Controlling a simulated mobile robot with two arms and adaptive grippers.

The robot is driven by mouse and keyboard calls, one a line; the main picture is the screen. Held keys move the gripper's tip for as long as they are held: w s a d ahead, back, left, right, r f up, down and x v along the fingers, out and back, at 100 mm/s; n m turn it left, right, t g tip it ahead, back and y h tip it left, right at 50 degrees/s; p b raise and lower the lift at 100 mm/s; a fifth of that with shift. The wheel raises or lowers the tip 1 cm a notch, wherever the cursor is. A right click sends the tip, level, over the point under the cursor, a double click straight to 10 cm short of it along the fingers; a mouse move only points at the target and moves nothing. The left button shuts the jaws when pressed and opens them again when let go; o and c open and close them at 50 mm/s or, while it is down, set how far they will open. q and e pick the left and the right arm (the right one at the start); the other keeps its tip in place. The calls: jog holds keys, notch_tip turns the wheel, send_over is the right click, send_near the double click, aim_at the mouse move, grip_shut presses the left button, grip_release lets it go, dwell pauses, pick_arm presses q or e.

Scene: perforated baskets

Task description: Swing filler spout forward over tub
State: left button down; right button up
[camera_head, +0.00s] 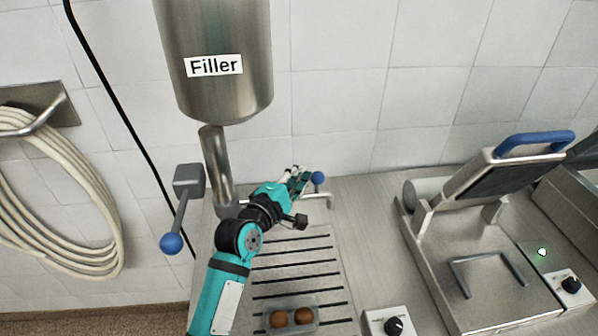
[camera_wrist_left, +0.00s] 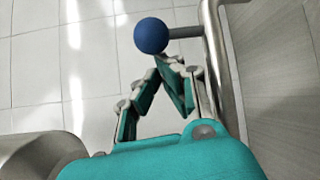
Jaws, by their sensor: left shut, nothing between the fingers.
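The steel filler (camera_head: 222,95) hangs at the upper left with a pipe running down from it. The spout (camera_head: 328,194) is a thin metal tube pointing right, near the wall, with a blue ball knob (camera_head: 318,178) on a short stem. The knob also shows in the left wrist view (camera_wrist_left: 150,35), beside the spout tube (camera_wrist_left: 222,70). My left gripper (camera_head: 300,174) is shut and empty, its tips just left of the knob; contact is unclear. My arm hides part of the spout. The clear tub (camera_head: 292,301) holds two brown balls and sits on the slotted tray's front, away from the spout.
A lever with a blue ball (camera_head: 171,243) sticks out left of the pipe. A coiled hose (camera_head: 60,190) hangs on the left wall. A sealer with a raised blue-handled lid (camera_head: 510,165) stands at right. A dial box (camera_head: 390,323) is right of the tub.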

jog(key=shift+s+d, duration=0.1)
jog(key=shift+s, duration=0.25)
